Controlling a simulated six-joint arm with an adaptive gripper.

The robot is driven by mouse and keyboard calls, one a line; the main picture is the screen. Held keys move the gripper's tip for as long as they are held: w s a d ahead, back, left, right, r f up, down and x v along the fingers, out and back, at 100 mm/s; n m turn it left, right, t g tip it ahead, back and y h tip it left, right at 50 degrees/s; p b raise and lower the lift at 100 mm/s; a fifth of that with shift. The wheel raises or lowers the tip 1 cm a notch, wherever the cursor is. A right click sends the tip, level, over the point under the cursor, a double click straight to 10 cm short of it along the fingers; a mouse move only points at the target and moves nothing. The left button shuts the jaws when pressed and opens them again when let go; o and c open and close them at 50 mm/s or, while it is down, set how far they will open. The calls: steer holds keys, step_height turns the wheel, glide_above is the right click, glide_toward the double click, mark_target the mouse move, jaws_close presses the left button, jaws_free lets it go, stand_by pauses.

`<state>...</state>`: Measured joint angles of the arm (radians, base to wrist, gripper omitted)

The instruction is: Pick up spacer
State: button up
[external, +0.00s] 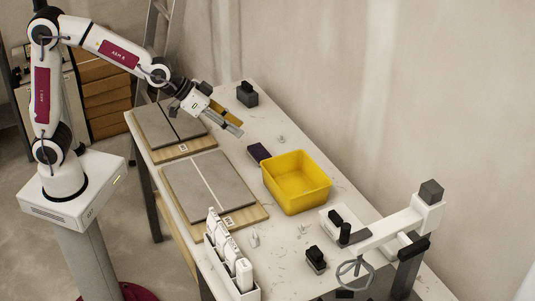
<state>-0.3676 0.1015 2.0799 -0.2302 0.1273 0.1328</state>
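My gripper (236,131) hangs over the far part of the table, to the right of the far tile board, pointing down and to the right. Its fingers are small in this view, and I cannot tell whether they are open or shut or hold anything. Small whitish pieces that may be spacers lie on the table: one (281,139) to the right of my gripper, one (302,229) in front of the yellow bin, and one (254,239) near the near tile board. They are too small to identify surely.
A yellow bin (297,195) stands mid-table, with a dark block (259,153) beside it. Grey tiles lie on wooden boards (250,217) at left. A white rack (229,255) stands in front, a wheeled device (385,237) at right, and a dark block (247,94) at the back.

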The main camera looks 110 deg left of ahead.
steer(key=w+a+f+n+y, duration=0.15)
steer(key=w+a+f, duration=0.25)
steer(key=a, duration=0.5)
steer(key=n+g+y, duration=0.2)
steer(key=n+y, duration=0.3)
steer(key=y, duration=0.1)
glide_above(279, 141)
steer(key=s+d, duration=0.2)
step_height(279, 141, down, 17)
steer(key=shift+w+d+f, duration=0.15)
steer(key=shift+w, duration=0.05)
steer(key=shift+f+m, duration=0.1)
steer(key=shift+m, duration=0.15)
steer(key=shift+f, duration=1.65)
steer(key=shift+f, duration=0.1)
steer(key=shift+f, duration=0.5)
steer(key=shift+w+a+f, duration=0.1)
steer(key=shift+a+f, duration=0.05)
steer(key=shift+f, duration=0.55)
steer(key=shift+w+a+f, duration=0.1)
steer(key=shift+a+f, duration=0.05)
steer(key=shift+f, duration=0.5)
steer(key=shift+x, duration=1.05)
